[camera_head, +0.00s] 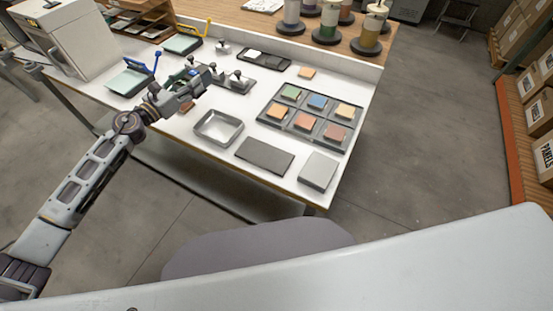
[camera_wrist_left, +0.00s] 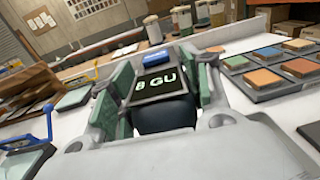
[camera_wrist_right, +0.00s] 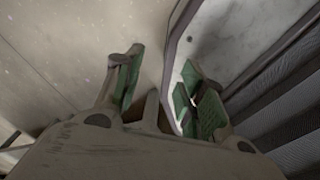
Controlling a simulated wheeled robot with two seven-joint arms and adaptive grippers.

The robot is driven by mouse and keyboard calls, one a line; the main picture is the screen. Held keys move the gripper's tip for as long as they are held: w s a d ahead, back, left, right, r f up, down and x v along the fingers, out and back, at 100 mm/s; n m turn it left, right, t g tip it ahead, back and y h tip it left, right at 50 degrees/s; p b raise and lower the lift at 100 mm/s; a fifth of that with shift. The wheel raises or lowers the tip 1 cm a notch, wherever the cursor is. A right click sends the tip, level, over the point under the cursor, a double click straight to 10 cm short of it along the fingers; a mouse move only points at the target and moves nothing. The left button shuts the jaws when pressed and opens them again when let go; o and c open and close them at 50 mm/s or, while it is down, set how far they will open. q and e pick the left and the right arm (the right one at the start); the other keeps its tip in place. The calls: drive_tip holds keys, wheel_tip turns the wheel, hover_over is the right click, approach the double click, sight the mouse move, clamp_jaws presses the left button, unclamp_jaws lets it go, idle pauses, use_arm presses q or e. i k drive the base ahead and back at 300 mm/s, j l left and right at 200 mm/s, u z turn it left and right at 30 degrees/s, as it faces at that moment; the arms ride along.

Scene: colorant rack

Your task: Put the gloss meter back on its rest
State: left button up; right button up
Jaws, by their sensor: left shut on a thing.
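The gloss meter (camera_wrist_left: 167,88) is a dark block with a lit display reading "8 GU" and a blue part on top. My left gripper (camera_wrist_left: 155,95) is shut on it, with green pads at both sides. In the head view my left gripper (camera_head: 203,78) is over the white table, and the meter cannot be made out clearly there. A black tray (camera_head: 263,66) with a pale piece in it lies just beyond the gripper; I cannot tell whether it is the rest. My right gripper (camera_wrist_right: 163,92) is open and empty, outside the head view.
A grey stand with dark knobs (camera_head: 235,84) is close beside the left gripper. An empty metal tray (camera_head: 218,128), a dark mat (camera_head: 264,155), a grey block (camera_head: 318,170) and a rack of coloured tiles (camera_head: 312,113) fill the nearer table. Blue-handled (camera_head: 130,81) and yellow-handled (camera_head: 183,43) devices stand left.

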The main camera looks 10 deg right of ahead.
sight(264, 154)
drive_tip(key=k+l, duration=0.6)
drive_tip(key=l, duration=0.25)
drive_tip(key=k+l, duration=0.25)
drive_tip(key=l, duration=0.15)
